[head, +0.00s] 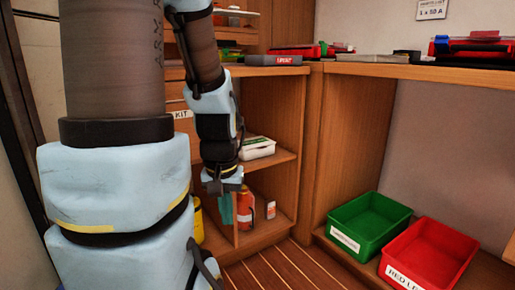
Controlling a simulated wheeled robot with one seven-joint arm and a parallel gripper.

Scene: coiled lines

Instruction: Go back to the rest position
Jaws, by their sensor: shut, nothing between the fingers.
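My arm, in light-blue and dark segments, fills the left of the head view and bends down toward the shelf unit. My gripper (223,190) hangs at its lower end, in front of the open lower shelves, pointing down. It is small in the picture; it is shut and holds nothing. A teal piece shows just below it, and I cannot tell whether it belongs to the gripper or stands behind it.
Behind my gripper, the wooden shelf unit (277,112) holds a white box (257,148) and an orange bottle (245,208). A green bin (369,248) and a red bin (455,282) stand low at right. A worktop (420,71) bearing cases runs above.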

